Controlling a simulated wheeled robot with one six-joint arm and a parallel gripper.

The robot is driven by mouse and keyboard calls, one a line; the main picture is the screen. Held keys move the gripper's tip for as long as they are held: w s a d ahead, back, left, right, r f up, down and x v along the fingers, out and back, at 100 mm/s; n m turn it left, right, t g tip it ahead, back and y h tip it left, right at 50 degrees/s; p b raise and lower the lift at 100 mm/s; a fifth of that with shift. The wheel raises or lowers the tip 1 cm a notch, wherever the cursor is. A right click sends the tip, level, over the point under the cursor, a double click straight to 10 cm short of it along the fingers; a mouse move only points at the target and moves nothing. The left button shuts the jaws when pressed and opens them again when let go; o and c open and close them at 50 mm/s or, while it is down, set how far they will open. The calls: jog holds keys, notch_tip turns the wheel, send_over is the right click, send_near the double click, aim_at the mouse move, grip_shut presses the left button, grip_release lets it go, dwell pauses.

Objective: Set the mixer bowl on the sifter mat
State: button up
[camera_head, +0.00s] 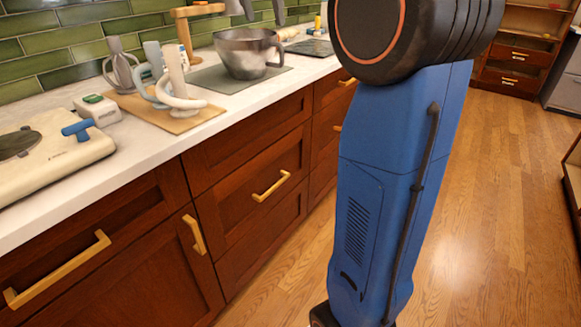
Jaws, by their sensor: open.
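The mixer bowl (238,62), a grey metallic bowl with a handle on its right, stands upright on a grey mat (212,80) on the counter. My gripper (260,18) shows only as two grey fingertips at the top edge, apart from each other, above the bowl's rim. Nothing is visible between them, and the rest of the gripper is out of frame. I cannot tell by any label which mat is the sifter mat. A tan mat (190,124) lies to the left of the grey one, and a dark flat mat or panel (312,47) lies to the right.
Grey, pale blue and white looped objects (174,82) stand on the tan mat. A wooden stand (187,28) is behind them. A small white box (97,109) and a cream appliance with a blue handle (50,150) are at left. The tiled wall bounds the counter's back.

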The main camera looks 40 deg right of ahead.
jog(key=s+a+f+n+t+y, duration=0.1)
jog(key=s+a+f+n, duration=0.3)
jog(key=s+f, duration=0.6)
jog(key=s+a+f+n+y, duration=0.1)
jog(key=s+a+f+n, duration=0.3)
jog(key=s+f, duration=0.7)
jog(key=s+a+f+n+t+y, duration=0.1)
jog(key=s+a+f+n, duration=0.4)
jog(key=s+f, duration=0.5)
notch_tip(320, 180, down, 6)
jog(key=shift+s+r+n+t+y, duration=0.2)
jog(key=shift+s+n+t+y, duration=0.1)
jog(key=shift+s+y, duration=0.1)
jog(key=shift+a, duration=0.1)
